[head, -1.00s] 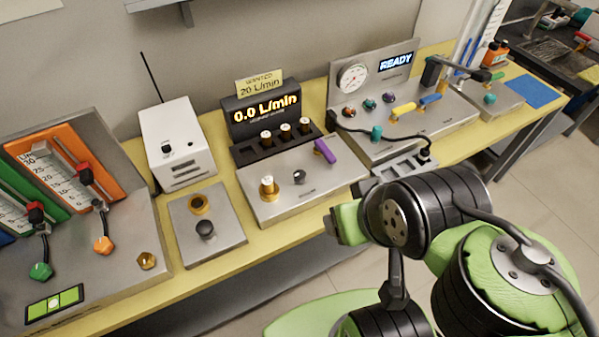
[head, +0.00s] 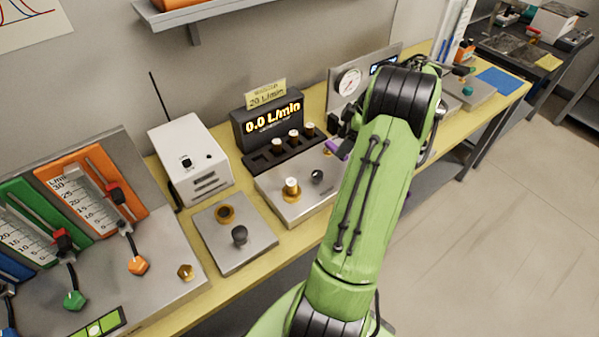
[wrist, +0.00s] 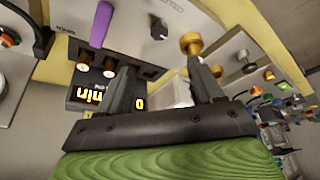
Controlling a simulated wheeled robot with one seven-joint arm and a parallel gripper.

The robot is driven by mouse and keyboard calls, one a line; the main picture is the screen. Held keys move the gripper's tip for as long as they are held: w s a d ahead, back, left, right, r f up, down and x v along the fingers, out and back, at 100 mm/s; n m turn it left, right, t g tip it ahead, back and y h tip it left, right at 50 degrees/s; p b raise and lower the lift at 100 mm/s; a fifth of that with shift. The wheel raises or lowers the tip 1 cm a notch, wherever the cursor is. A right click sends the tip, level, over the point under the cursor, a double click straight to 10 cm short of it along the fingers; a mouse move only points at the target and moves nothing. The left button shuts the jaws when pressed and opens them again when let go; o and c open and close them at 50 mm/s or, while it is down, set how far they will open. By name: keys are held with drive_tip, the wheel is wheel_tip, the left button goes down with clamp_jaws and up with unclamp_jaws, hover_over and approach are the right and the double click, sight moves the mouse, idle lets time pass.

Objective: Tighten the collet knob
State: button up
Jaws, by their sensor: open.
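A metal panel (head: 275,194) on the bench carries a brass collet-like fitting with a white top (head: 291,190) and a small black knob (head: 317,177) to its right.
Behind the panel stand a display reading 0.0 L/min (head: 270,116) and a rack (head: 262,161) of white-topped brass pieces. Left are a white box (head: 190,160) and a plate with another black knob (head: 239,235). A gauge panel (head: 335,90) stands right, partly behind my arm.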

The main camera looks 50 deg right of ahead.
sight(318, 173)
drive_tip(key=b+x, duration=0.3)
drive_tip(key=x, duration=1.2)
drive_tip(key=c, duration=1.1)
